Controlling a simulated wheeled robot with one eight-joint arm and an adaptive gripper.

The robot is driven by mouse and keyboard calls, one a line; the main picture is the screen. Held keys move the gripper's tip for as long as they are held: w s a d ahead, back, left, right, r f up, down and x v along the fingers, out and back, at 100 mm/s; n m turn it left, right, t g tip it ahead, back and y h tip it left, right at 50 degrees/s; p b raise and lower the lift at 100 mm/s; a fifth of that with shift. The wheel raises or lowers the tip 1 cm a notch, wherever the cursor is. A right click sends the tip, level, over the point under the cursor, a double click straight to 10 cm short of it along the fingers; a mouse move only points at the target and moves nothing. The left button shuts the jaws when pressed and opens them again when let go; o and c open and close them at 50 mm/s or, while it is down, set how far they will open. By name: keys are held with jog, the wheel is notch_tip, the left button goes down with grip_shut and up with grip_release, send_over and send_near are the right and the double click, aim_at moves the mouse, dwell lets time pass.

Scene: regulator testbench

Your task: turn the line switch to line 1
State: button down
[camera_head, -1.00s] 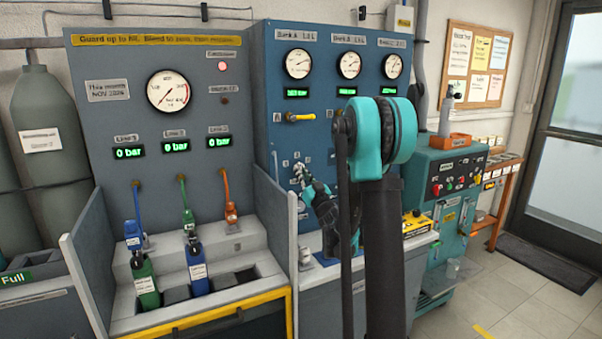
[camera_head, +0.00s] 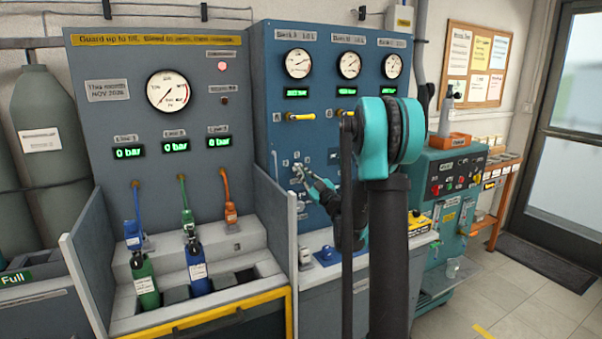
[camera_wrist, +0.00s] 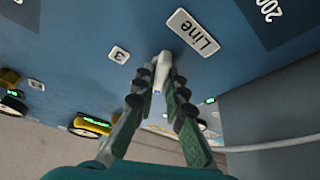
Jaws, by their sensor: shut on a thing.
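The line switch (camera_wrist: 163,68) is a pale lever on the blue panel, seen in the wrist view beside a tilted "Line" plate (camera_wrist: 193,32) and a small "3" plate (camera_wrist: 119,54). My gripper (camera_wrist: 164,88) has its two green, dark-padded fingers closed around the lever's near end. In the head view my gripper (camera_head: 301,175) is at the lower left of the blue bank panel (camera_head: 270,140). There the switch is small and mostly hidden by the fingers. I cannot tell exactly which line number the lever points to.
Yellow valve handles (camera_head: 300,116) sit above the switch. The grey side wall (camera_head: 275,215) of the filling bay stands close to the left of my gripper. Green and blue cylinders (camera_head: 147,283) (camera_head: 199,270) stand in the bay.

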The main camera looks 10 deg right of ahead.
jog(key=n+g+y, duration=0.1)
jog(key=n, duration=0.3)
jog(key=n+g, duration=0.2)
jog(key=n, duration=0.2)
jog(key=shift+y, duration=0.4)
jog(key=shift+n, duration=0.3)
jog(key=c, duration=1.6)
grip_release()
jog(key=v, duration=1.2)
jog(key=shift+r, duration=0.15)
jog(key=shift+d+r, duration=0.1)
